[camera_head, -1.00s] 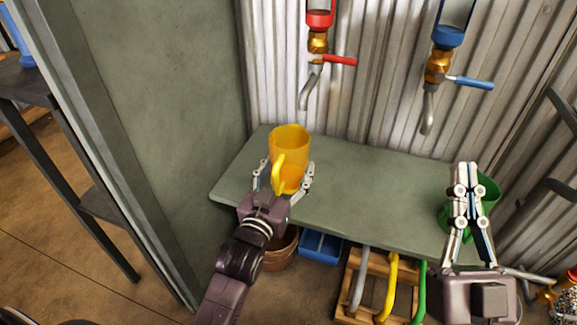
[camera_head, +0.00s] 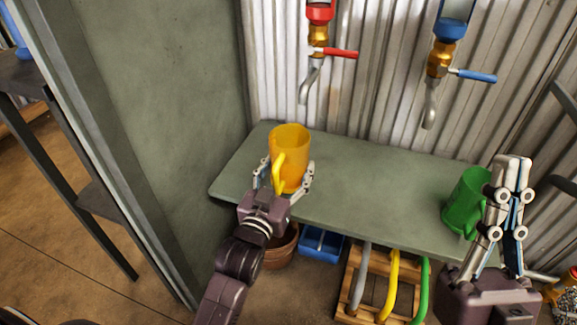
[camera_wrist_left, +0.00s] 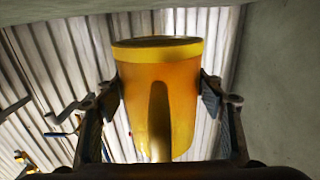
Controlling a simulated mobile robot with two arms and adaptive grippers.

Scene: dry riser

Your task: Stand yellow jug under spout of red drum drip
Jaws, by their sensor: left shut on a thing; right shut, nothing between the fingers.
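The yellow jug (camera_head: 290,150) stands upright at the left part of the green-grey shelf (camera_head: 350,190), its handle towards me. My left gripper (camera_head: 285,180) is shut on it, one finger on each side; the left wrist view shows the jug (camera_wrist_left: 178,90) between the fingers (camera_wrist_left: 158,105). The red drum's spout (camera_head: 306,88), with a red lever (camera_head: 340,53), hangs on the wall above and slightly right of the jug. I cannot tell whether the jug touches the shelf. My right gripper (camera_head: 514,162) is shut and empty, in front and right of the green jug.
A green jug (camera_head: 464,202) stands at the shelf's right end. A blue-lever tap (camera_head: 438,65) hangs on the wall to the right. The shelf's middle is clear. A green-grey panel (camera_head: 185,120) stands left. Below are a pot (camera_head: 280,250), a blue bin (camera_head: 320,245) and a wooden rack (camera_head: 350,300).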

